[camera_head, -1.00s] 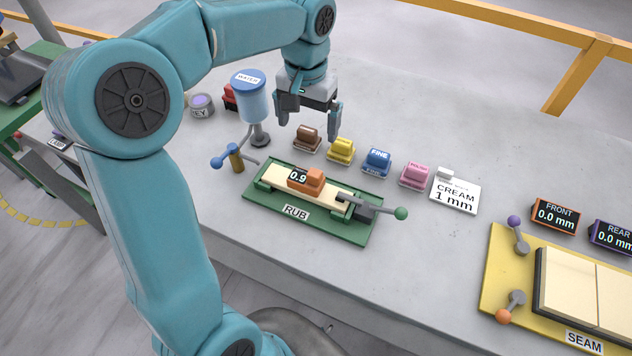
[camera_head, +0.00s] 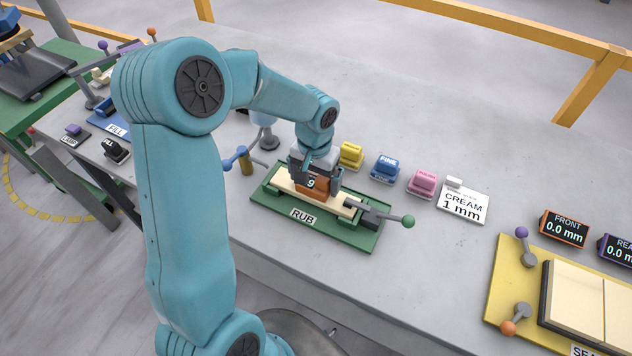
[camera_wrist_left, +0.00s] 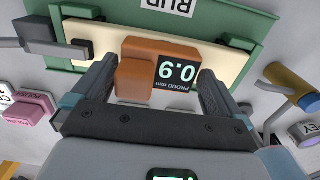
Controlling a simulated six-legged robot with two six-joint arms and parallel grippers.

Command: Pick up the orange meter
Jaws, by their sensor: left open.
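The orange meter (camera_head: 313,189) sits on the pale board (camera_head: 345,211) held in the green RUB fixture (camera_head: 262,203). In the left wrist view the orange meter (camera_wrist_left: 135,82) shows a dark display, upside down, reading 0.9. My left gripper (camera_head: 318,186) is down at the meter. In the left wrist view its two fingers (camera_wrist_left: 152,90) are open, one at each side of the meter, with the gripper body close to it. Whether the fingers touch it I cannot tell. My right gripper is not in view.
A grey lever with a green knob (camera_head: 408,221) sits at the fixture's right end. Yellow (camera_head: 351,155), blue (camera_head: 385,168) and pink (camera_head: 422,183) blocks stand behind it. The CREAM card (camera_head: 463,204) and yellow SEAM board (camera_head: 505,270) lie right. Bare slab lies between.

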